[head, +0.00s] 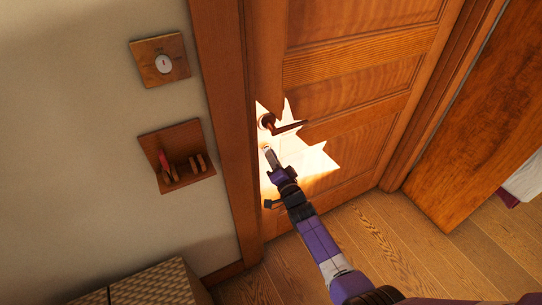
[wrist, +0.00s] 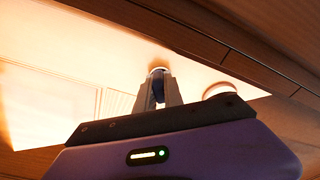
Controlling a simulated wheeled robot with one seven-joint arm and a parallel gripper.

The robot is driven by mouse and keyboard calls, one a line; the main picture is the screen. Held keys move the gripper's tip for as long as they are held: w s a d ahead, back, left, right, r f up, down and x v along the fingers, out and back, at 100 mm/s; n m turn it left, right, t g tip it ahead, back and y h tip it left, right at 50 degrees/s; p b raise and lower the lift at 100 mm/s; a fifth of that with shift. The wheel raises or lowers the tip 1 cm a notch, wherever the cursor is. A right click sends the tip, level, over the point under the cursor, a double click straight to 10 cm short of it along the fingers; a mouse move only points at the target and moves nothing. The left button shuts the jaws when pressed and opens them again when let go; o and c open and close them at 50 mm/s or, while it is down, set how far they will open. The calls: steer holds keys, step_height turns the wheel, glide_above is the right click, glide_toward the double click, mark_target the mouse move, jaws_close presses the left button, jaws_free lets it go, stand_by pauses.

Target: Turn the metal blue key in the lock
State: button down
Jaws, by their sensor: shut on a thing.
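The wooden door (head: 345,70) stands in front of me, with a bright patch of light around its handle (head: 287,127). The lock (head: 266,148) is below the handle, and it also shows as a small round fitting in the wrist view (wrist: 158,69). My gripper (head: 270,157) is at the lock. In the wrist view my gripper (wrist: 158,98) is shut on the blue key (wrist: 158,86), which shows as a dark blue piece between the fingers. The key points at the lock and seems to be in or against it; its tip is hidden.
A small wooden wall rack (head: 176,157) left of the door holds a red item (head: 164,160) and other small pieces. Above it is a wooden plate with a round white fitting (head: 162,64). A woven box (head: 150,285) stands at the bottom left. Wooden floor (head: 400,235) is clear at right.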

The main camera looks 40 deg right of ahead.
steer(key=shift+r+m+g+p, duration=0.1)
steer(key=shift+m+g+p, duration=0.35)
steer(key=shift+m, duration=1.85)
steer(key=shift+a+m+p, duration=0.1)
steer(key=shift+m+p, duration=0.45)
steer(key=shift+m, duration=1.25)
steer(key=c, duration=1.4)
jaws_free()
steer(key=shift+v, duration=3.9)
